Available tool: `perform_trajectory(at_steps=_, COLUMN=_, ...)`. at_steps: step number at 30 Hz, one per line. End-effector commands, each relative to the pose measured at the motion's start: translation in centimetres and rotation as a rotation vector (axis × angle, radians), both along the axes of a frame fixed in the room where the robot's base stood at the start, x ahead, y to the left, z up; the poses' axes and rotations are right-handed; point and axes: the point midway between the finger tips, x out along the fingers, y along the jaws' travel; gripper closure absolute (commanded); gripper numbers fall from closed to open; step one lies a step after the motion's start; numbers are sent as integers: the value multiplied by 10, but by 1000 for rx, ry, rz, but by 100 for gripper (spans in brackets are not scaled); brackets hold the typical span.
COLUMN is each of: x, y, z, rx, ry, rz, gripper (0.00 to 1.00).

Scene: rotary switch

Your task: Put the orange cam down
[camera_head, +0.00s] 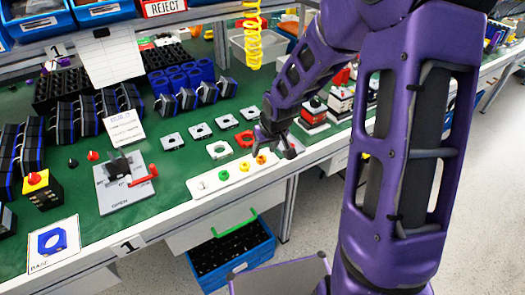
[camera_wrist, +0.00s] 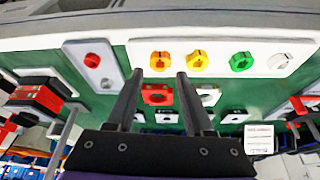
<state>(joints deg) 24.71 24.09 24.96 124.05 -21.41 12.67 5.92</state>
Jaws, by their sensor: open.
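The orange cam (camera_wrist: 160,61) lies at one end of a row of cams on a white strip (camera_wrist: 215,72). In the wrist view it appears just past my fingertips, centred between them. It also shows in the head view (camera_head: 261,159), close to my gripper (camera_head: 279,150). My gripper (camera_wrist: 158,75) is open, with nothing between its fingers. I cannot tell the exact height of the fingertips above the strip. A yellow cam (camera_wrist: 196,61), a green cam (camera_wrist: 240,62) and a white cam (camera_wrist: 278,62) lie along the same strip.
A red square part (camera_head: 244,139) lies behind the strip, with several white and grey square plates around it. A switch base with a red handle (camera_head: 146,174) stands to the left. The bench's front edge is close to the strip. A blue bin (camera_head: 232,255) sits below.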

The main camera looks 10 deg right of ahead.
Motion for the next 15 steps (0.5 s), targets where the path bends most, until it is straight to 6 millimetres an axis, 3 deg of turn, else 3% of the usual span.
perform_trajectory(at_steps=1, x=-4, y=-3, z=18, rx=0, ry=-2, rz=-6, gripper=48)
perform_trajectory(at_steps=6, x=-18, y=-5, z=51, rx=0, ry=-2, rz=-4, gripper=48)
perform_trajectory(at_steps=15, x=-31, y=-6, z=77, rx=0, ry=0, rz=0, gripper=48)
